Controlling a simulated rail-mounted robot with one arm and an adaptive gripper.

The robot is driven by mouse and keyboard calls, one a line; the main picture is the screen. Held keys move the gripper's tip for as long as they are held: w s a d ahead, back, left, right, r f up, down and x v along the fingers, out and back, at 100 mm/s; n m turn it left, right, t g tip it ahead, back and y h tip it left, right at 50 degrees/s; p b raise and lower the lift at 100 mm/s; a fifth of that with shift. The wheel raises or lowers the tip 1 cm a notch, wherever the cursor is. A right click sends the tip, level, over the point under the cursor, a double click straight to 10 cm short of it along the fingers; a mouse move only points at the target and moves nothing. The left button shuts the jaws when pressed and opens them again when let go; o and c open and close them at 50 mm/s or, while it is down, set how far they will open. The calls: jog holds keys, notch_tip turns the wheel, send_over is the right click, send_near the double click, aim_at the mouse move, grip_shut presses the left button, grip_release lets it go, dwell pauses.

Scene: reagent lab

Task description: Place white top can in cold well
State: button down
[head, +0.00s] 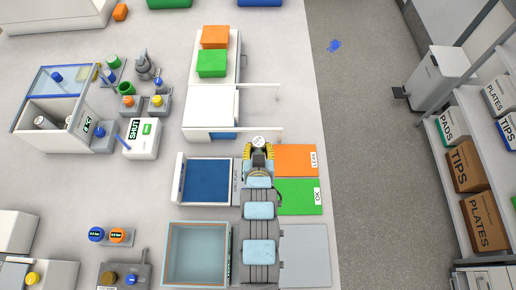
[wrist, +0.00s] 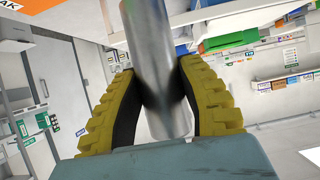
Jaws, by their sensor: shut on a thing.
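My gripper (head: 259,154) is shut on a silver can with a white top (head: 258,141). In the wrist view, the can's metal body (wrist: 150,38) stands between the yellow fingers of my gripper (wrist: 160,95). In the head view it is beside the orange LEAK pad, right of the blue-floored open box (head: 206,183). A larger open box with pale blue walls (head: 197,255) stands in front of that one. Both have side labels too small to read, so I cannot tell which is the cold well. Both look empty.
The orange LEAK pad (head: 297,160) and green OK pad (head: 299,197) lie right of my arm. A white stand (head: 210,106) with thin rails is behind the can. A lidded box with silver cylinders (head: 52,122) stands left. Bare bench lies left of the blue-floored box.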

jog(key=shift+w+f+p, duration=0.3)
jog(key=shift+w+f, duration=0.65)
jog(key=shift+f, duration=0.6)
jog(key=shift+w+f+p, duration=0.3)
jog(key=shift+w+f, duration=0.7)
jog(key=shift+f, duration=0.5)
jog(key=shift+w+f+p, duration=0.3)
jog(key=shift+w+f, duration=0.65)
jog(key=shift+f, duration=0.6)
jog(key=shift+f, duration=0.2)
jog(key=c, duration=0.7)
grip_release()
